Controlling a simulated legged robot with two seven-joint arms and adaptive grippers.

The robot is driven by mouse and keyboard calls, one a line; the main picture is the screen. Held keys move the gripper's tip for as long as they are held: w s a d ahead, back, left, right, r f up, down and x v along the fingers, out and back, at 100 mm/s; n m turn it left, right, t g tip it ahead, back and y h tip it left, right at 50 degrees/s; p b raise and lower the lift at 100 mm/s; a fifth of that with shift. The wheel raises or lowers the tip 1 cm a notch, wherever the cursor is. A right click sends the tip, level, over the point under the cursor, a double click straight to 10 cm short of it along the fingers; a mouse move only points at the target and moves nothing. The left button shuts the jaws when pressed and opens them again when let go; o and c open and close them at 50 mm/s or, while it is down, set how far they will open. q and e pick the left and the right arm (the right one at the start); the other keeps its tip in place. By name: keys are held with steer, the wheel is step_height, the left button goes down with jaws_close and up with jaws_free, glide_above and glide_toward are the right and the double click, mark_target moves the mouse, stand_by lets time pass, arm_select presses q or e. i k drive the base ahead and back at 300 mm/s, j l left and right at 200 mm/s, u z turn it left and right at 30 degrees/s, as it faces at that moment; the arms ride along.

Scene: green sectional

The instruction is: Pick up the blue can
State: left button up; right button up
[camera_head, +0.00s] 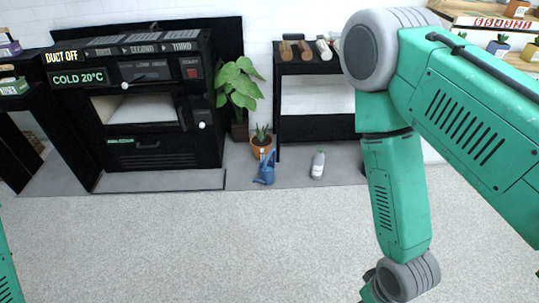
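The blue can (265,168) is a small watering can. It stands on the grey floor strip by the back wall, in front of a potted plant. My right arm comes in from the right and bends down to the bottom edge, well to the right of the can and apart from it. Its gripper is below the frame or hidden; only a dark bit beside the wrist shows. A sliver of my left arm shows at the lower left edge, and its gripper is out of view.
A white bottle (318,165) stands right of the can. A terracotta pot (262,148) and a leafy plant (238,85) are behind it. A black oven (150,110) stands left, a black shelf (315,128) right. The pale carpet (200,245) in front is clear.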

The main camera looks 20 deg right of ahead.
mark_target(267, 167)
steer(key=k+z, duration=0.1)
steer(key=z, duration=0.45)
steer(key=i+z, duration=0.1)
steer(key=i, duration=0.4)
steer(key=i+j, duration=0.1)
steer(key=i, duration=0.4)
steer(key=i+z, duration=0.15)
steer(key=i, duration=0.4)
steer(key=i+j, duration=0.2)
steer(key=i, duration=0.3)
steer(key=i+j+z, duration=0.15)
steer(key=i, duration=0.35)
steer(key=i+j, duration=0.15)
steer(key=i, duration=0.35)
steer(key=l+z, duration=0.05)
